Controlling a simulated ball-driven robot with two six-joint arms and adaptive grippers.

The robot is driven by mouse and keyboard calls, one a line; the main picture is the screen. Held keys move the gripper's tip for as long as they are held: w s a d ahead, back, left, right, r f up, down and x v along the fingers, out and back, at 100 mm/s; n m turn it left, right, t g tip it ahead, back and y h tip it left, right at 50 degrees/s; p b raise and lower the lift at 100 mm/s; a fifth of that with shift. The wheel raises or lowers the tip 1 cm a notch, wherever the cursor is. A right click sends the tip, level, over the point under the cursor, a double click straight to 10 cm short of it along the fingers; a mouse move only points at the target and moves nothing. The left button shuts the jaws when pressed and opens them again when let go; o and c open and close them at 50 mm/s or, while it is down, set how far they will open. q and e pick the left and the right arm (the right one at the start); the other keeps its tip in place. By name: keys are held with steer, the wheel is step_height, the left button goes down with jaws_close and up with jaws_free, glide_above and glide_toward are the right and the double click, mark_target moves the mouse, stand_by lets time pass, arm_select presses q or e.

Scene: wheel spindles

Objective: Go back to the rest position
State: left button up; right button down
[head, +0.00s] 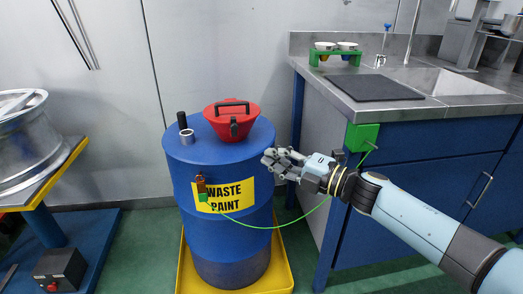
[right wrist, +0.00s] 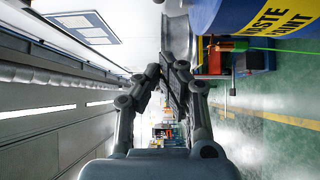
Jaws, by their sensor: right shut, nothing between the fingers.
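My right arm comes in from the right in the head view. Its gripper (head: 271,160) is at the right side of the blue drum (head: 184,165), at the height of the drum's upper part. Whether it touches the drum I cannot tell. In the right wrist view its fingers (right wrist: 168,66) are shut with nothing between them, and part of the blue drum (right wrist: 207,12) with its yellow label shows at the top right. My left arm and gripper are not in view.
A thin green cable (head: 300,219) hangs between a clamp on the drum and a green box (head: 361,137) on the bench (head: 460,108). A yellow tray (head: 284,272) lies under the drum.

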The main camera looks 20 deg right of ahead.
steer(key=shift+s, duration=0.2)
stand_by(0.4)
steer(key=s+d+f+m+g+h, duration=0.2)
steer(key=s+f+m+h, duration=0.3)
steer(key=s+f, duration=0.8)
steer(key=s+d+f+m+g+h, duration=0.25)
steer(key=s+f+m, duration=0.55)
steer(key=f, duration=0.8)
steer(key=s+f+m+g+h, duration=0.1)
steer(key=s+f+m+g, duration=0.2)
steer(key=s, duration=0.8)
steer(key=s+f+m+g, duration=0.4)
steer(key=s+f, duration=0.3)
steer(key=s, duration=0.5)
steer(key=s+f+m+g+h, duration=0.1)
steer(key=s+f+m+g, duration=0.2)
steer(key=s, duration=0.8)
step_height(320, 180, down, 2)
steer(key=shift+s+f+m+g+h, duration=0.15)
steer(key=shift+m+g+h, duration=0.2)
steer(key=shift+m, duration=0.25)
